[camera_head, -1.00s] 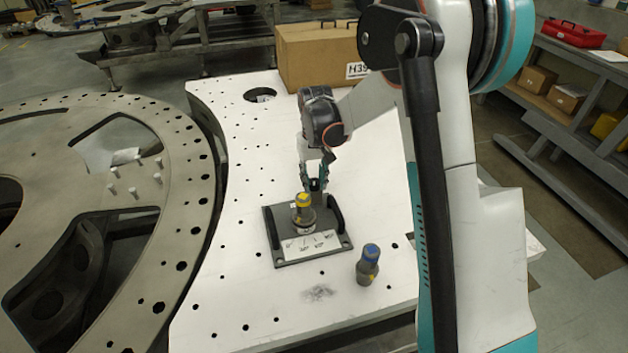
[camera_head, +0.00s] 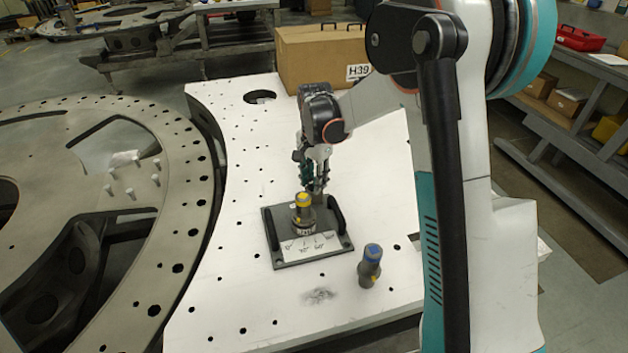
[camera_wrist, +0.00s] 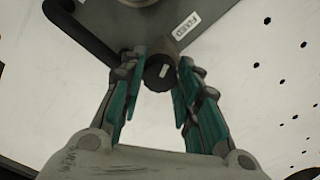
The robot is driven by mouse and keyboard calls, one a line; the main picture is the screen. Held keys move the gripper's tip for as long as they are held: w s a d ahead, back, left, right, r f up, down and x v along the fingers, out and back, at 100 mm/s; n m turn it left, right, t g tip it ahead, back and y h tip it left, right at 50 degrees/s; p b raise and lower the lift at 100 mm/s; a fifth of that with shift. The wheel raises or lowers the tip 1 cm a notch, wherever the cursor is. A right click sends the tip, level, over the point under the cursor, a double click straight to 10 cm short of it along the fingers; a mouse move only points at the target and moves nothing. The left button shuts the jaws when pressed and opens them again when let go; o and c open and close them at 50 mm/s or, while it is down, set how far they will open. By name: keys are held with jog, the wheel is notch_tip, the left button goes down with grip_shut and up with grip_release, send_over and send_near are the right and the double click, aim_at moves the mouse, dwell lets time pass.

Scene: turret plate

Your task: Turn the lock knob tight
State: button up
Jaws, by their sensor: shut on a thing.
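The lock knob (camera_wrist: 153,72) is a dark round knob with a short white mark on its end, on the edge of the dark base plate (camera_head: 284,252). My gripper (camera_wrist: 160,75) has its teal fingertips on both sides of the knob and is shut on it. In the head view my gripper (camera_head: 318,185) reaches down at the far side of the plate, and the knob is hard to make out there. A yellow-topped grey cylinder (camera_head: 303,215) stands upright on the plate, close in front of the fingers.
The plate has a dark handle (camera_head: 337,214) along its side and a white "FIXED" label (camera_wrist: 187,26). A blue-topped grey cylinder (camera_head: 370,265) stands on the white table (camera_head: 230,290). A cardboard box (camera_head: 320,60) sits at the back. A large drilled ring (camera_head: 195,190) lies left.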

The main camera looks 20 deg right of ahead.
jog(key=shift+m+b, duration=0.3)
jog(key=shift+m, duration=1.9)
jog(key=o, duration=1.1)
notch_tip(320, 180, up, 12)
jog(key=shift+s, duration=0.15)
